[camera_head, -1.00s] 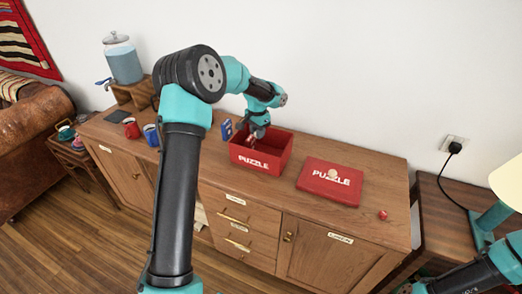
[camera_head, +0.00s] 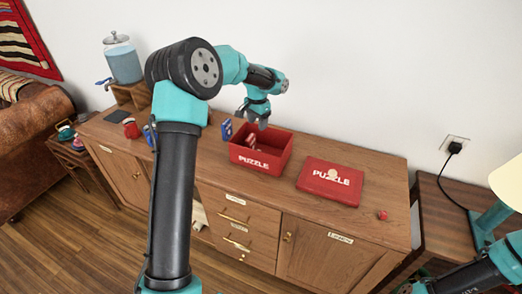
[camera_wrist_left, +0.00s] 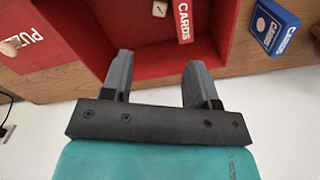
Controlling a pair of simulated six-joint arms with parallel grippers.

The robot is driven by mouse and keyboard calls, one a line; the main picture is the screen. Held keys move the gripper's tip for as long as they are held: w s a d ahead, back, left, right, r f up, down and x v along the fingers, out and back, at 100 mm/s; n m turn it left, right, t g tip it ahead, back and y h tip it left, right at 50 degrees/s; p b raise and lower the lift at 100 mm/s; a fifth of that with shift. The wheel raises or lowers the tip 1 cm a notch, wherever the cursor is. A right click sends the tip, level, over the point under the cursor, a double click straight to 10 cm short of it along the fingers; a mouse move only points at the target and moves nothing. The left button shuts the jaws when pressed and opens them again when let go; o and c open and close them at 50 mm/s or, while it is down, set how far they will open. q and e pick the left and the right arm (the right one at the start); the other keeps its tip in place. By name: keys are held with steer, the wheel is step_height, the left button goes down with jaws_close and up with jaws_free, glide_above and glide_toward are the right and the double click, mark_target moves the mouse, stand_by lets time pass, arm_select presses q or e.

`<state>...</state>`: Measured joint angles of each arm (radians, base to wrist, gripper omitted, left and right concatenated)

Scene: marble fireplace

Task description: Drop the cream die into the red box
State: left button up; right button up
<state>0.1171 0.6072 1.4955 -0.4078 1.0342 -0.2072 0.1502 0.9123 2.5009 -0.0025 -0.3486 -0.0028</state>
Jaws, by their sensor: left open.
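The red box (camera_head: 272,164), open-topped and marked PUZZLE, stands on the wooden cabinet; its red inside fills the upper middle of the left wrist view (camera_wrist_left: 85,60). A small cream die (camera_wrist_left: 160,8) with dark pips lies on the box floor, beside a red CARDS pack (camera_wrist_left: 183,20). My left gripper (camera_head: 254,120) is above the box, fingers apart; in the left wrist view nothing is between its fingertips (camera_wrist_left: 157,72). My right arm shows at the lower right, but its gripper is out of view.
A red PUZZLE lid (camera_head: 318,190) lies right of the box with a small round pale object (camera_head: 332,174) on it. A small red die (camera_head: 383,215) is further right. A blue CARDS pack (camera_wrist_left: 270,25) is beside the box. Mugs and a drink dispenser (camera_head: 122,60) stand left.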

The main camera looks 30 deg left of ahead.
arm_select(q)
step_height(320, 180, up, 13)
steer(key=shift+f, duration=0.2)
steer(key=shift+f, duration=0.1)
stand_by(0.7)
